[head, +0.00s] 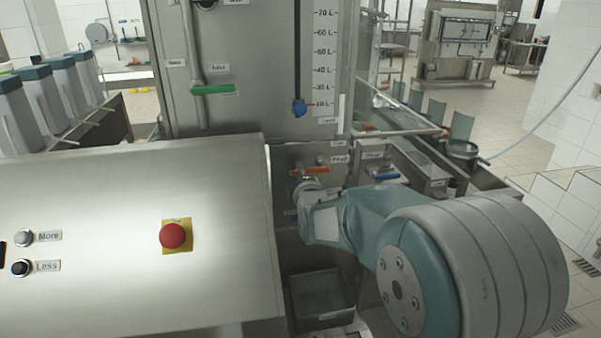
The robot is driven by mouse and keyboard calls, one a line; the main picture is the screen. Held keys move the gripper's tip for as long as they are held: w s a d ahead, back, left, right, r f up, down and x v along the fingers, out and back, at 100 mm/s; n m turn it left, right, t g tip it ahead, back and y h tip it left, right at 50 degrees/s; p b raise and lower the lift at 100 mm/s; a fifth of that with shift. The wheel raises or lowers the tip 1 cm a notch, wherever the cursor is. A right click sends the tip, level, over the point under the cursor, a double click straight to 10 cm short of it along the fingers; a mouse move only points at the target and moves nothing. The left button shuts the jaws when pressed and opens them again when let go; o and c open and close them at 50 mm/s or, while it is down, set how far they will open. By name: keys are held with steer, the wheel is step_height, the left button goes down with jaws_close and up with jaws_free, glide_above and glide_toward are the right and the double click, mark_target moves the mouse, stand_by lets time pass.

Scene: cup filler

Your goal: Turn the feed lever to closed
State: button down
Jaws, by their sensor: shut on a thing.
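An orange-handled lever (316,170) sits on the filler's front below the tank, beside a small label too blurred to read surely. I take it to be the feed lever. Its handle lies about level across the picture. My gripper (307,182) is at this handle, shut on it as far as I can tell. The fingertips and the exact contact are mostly hidden by my wrist. A blue-handled lever (386,176) is to the right, apart from my gripper.
A green handle (213,88) and a level scale (323,60) are on the tank. A sloped control panel (110,280) with a red button (172,236) stands at left. A metal bin (322,298) is below my gripper. A conveyor with cups runs behind at right.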

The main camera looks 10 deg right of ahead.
steer(key=c, duration=0.6)
jaws_free()
steer(key=shift+a+f, duration=0.1)
steer(key=shift+f, duration=0.2)
steer(key=shift+r, duration=0.1)
steer(key=shift+a, duration=0.1)
steer(key=s, duration=1.2)
